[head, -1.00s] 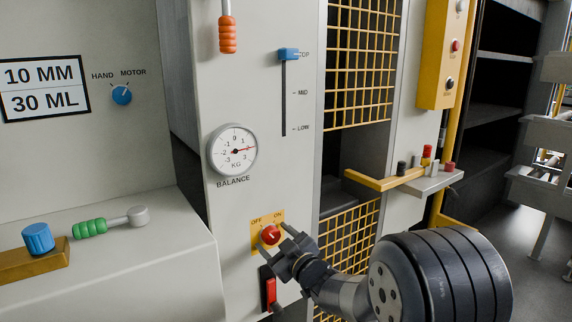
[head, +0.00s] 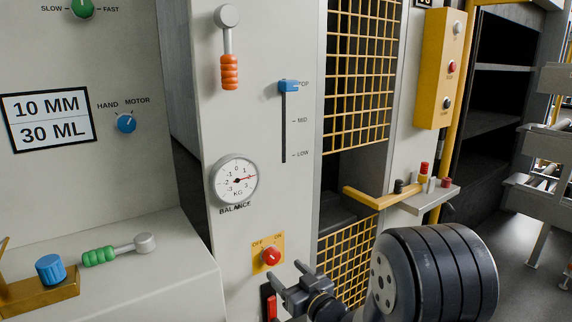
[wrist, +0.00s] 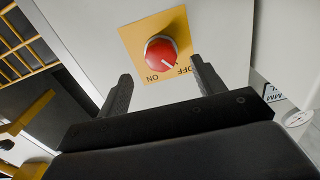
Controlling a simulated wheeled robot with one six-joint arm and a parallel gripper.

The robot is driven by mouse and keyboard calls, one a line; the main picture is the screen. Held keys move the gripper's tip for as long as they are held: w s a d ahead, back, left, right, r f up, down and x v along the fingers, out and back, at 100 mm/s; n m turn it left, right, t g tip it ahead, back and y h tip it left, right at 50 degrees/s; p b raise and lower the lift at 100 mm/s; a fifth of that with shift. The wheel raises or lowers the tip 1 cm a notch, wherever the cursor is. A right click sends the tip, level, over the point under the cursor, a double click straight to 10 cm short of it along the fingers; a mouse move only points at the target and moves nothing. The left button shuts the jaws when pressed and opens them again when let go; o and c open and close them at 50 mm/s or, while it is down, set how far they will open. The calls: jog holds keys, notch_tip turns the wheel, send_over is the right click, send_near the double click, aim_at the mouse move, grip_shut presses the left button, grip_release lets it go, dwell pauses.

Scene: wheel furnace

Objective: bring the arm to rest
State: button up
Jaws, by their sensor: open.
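My gripper (head: 284,278) is open and empty in the head view, low in front of the grey panel. It is just below and to the right of a red rotary knob (head: 271,256) on a yellow OFF/ON plate (head: 257,241). In the wrist view the knob (wrist: 161,52) appears beyond the two spread fingers (wrist: 160,88), apart from them. Its white mark points toward the lettering between ON and OFF. My arm's dark ribbed link (head: 445,270) fills the lower right.
A red switch (head: 268,303) is partly hidden behind my gripper. Yellow mesh (head: 352,265) and a yellow bar with a small shelf (head: 425,198) stand to the right. A green-handled lever (head: 113,252) and a blue knob (head: 50,268) are on the left ledge.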

jog(key=shift+s+d, duration=0.3)
jog(key=shift+s, duration=0.2)
jog(key=shift+f, duration=0.1)
